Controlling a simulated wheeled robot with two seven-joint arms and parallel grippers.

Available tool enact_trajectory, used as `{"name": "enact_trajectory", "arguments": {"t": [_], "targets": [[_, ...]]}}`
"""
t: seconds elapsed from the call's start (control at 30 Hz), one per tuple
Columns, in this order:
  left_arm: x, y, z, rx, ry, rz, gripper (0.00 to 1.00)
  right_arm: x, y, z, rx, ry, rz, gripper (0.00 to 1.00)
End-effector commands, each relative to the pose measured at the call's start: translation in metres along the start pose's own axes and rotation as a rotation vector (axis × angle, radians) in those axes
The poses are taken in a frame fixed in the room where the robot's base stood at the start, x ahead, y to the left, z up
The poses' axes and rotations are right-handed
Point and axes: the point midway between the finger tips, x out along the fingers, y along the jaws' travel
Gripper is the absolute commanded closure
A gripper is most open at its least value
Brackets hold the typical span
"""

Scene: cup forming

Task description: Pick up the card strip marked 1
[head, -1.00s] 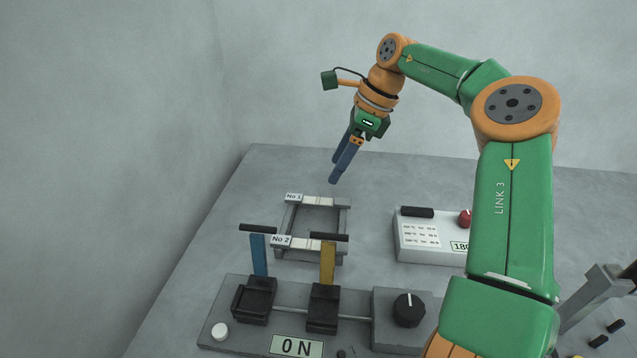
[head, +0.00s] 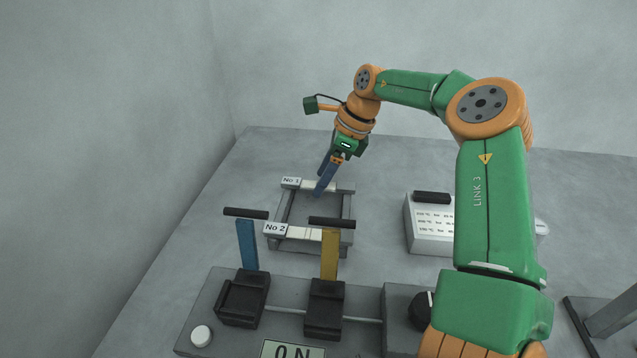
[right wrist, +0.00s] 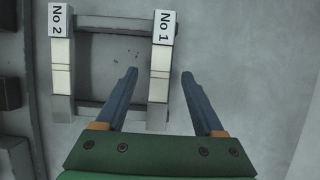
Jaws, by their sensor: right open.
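The card strip marked 1 is a pale strip (head: 310,185) lying along the far bar of a grey frame, beside the "No 1" label (head: 291,182). In the right wrist view the strip (right wrist: 160,72) runs lengthwise between the two blue fingers. My right gripper (head: 320,185) is open and empty over that far bar, and it also shows in the right wrist view (right wrist: 159,77). One fingertip is on each side of the bar. I cannot tell how far above the strip they are. Part of the strip is hidden by the fingers in the head view. My left gripper is not in view.
A second strip (head: 302,234) lies on the near bar beside the "No 2" label (head: 275,228). Blue (head: 247,245) and yellow (head: 330,257) uprights with black bars stand close in front. A white panel (head: 430,235) stands to the right.

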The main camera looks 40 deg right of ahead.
Motion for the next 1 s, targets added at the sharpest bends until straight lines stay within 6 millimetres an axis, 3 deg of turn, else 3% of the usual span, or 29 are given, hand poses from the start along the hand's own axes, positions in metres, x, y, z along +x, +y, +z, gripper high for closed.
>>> {"name": "enact_trajectory", "arguments": {"t": [0.03,0.2,0.3,0.6,0.9,1.0], "targets": [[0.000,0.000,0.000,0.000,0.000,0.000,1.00,0.000,0.000,0.000,0.000,0.000,0.000,0.33],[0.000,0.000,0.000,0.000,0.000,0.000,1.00,0.000,0.000,0.000,0.000,0.000,0.000,0.79],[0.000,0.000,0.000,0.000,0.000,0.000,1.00,0.000,0.000,0.000,0.000,0.000,0.000,1.00],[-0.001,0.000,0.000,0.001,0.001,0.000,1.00,-0.006,0.000,0.002,0.000,0.000,-0.001,1.00],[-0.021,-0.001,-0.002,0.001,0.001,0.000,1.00,-0.077,-0.001,0.032,0.000,0.000,-0.003,1.00],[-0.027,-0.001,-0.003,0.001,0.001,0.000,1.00,-0.091,-0.001,0.037,0.001,0.001,-0.001,1.00]]}}
